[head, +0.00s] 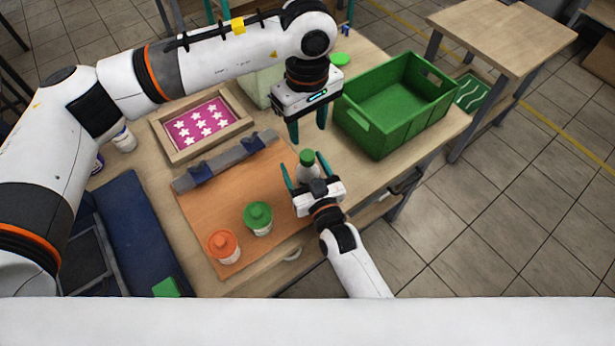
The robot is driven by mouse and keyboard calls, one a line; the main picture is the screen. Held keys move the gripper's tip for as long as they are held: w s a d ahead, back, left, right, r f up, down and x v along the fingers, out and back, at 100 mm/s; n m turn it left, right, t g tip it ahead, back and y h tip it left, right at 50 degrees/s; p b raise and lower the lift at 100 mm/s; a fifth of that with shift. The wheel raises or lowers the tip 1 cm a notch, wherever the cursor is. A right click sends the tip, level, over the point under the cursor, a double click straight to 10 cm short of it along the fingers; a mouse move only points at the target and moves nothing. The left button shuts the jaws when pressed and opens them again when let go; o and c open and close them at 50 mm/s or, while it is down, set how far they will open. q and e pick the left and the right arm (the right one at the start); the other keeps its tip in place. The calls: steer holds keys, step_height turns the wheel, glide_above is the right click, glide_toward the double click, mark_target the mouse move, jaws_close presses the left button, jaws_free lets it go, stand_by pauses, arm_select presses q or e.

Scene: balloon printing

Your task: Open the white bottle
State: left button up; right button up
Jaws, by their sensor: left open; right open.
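The white bottle (307,173) with a green cap stands on the table at the right edge of the orange-brown board. My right gripper (304,166) is open, with one teal finger on each side of the bottle; I cannot tell whether they touch it. Its body hides the lower part of the bottle. My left gripper (308,124) is open and empty, pointing down above the table just beyond the bottle and apart from its cap.
A green crate (385,132) stands at the right beyond the bottle. A green-lidded jar (258,218) and an orange-lidded jar (223,246) stand on the board (205,210). A framed pink star screen (200,123) lies at the back left.

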mark_target(308, 155)
jaws_close()
arm_select(q)
steer(key=m, duration=1.3)
steer(key=shift+f+m, duration=0.3)
steer(key=shift+f, duration=3.7)
